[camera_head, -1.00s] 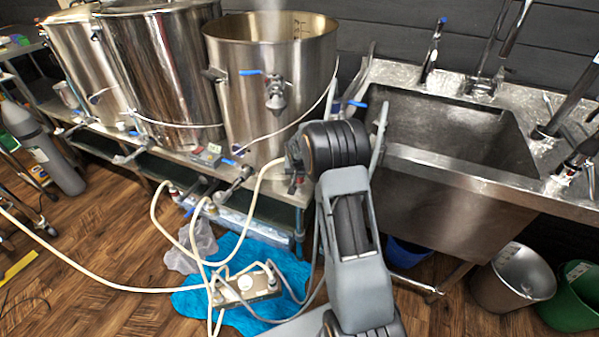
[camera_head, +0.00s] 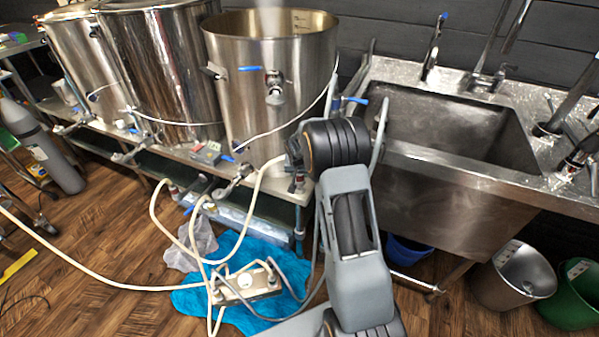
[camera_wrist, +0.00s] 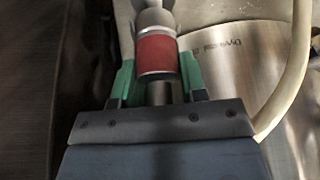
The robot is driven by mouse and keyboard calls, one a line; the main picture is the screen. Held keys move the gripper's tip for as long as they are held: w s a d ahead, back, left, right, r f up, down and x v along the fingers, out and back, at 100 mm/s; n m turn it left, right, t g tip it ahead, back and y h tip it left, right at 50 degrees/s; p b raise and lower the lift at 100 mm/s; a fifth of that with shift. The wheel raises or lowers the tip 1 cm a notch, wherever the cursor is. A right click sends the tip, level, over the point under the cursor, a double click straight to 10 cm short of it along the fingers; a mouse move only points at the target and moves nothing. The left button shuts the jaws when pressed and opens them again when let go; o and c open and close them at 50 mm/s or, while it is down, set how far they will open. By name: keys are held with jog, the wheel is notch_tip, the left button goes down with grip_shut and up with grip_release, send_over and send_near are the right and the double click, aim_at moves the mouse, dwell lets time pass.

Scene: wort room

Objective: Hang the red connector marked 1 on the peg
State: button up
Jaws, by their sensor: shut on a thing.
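My gripper (camera_wrist: 158,88) fills the lower middle of the wrist view, with green fingertips. It is shut on the red connector (camera_wrist: 157,55), a metal fitting with a red band. The fitting points up the picture, between and beyond the fingertips. No number 1 shows on the side facing the camera. I cannot make out the peg in either view. In the head view my arm hides the gripper and the connector.
A brushed steel surface with dark lettering (camera_wrist: 225,50) and a pale hose (camera_wrist: 296,75) lie right of the connector. In the head view are a steel kettle (camera_head: 245,110), a sink (camera_head: 440,205), a pump (camera_head: 250,284) on a blue cloth (camera_head: 235,318), and hoses across the floor.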

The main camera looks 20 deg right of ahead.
jog(key=shift+f+b, duration=1.1)
jog(key=shift+f, duration=0.25)
jog(key=o, duration=1.1)
jog(key=shift+r, duration=0.1)
jog(key=p+v, duration=0.3)
jog(key=v, duration=1)
jog(key=shift+r, duration=0.35)
jog(key=s+a+r+n+g+y+p, duration=0.1)
jog(key=s+a+r+p, duration=0.15)
jog(key=s, duration=0.35)
jog(key=s+a+r+n+g+p, duration=0.2)
jog(key=s+r, duration=0.1)
jog(key=s, duration=0.3)
jog(key=s+a+r+p, duration=0.2)
jog(key=s+r+p, duration=0.2)
jog(key=r, duration=0.3)
jog(key=s+a+r+n+t+p, duration=0.1)
jog(key=s+a+r+p, duration=0.1)
jog(key=s+r+p, duration=0.3)
jog(key=s+a+r+n+t+y+p, duration=0.1)
jog(key=s+r+p, duration=0.4)
jog(key=r, duration=0.6)
jog(key=shift+a+p, duration=0.55)
jog(key=shift+p, duration=0.25)
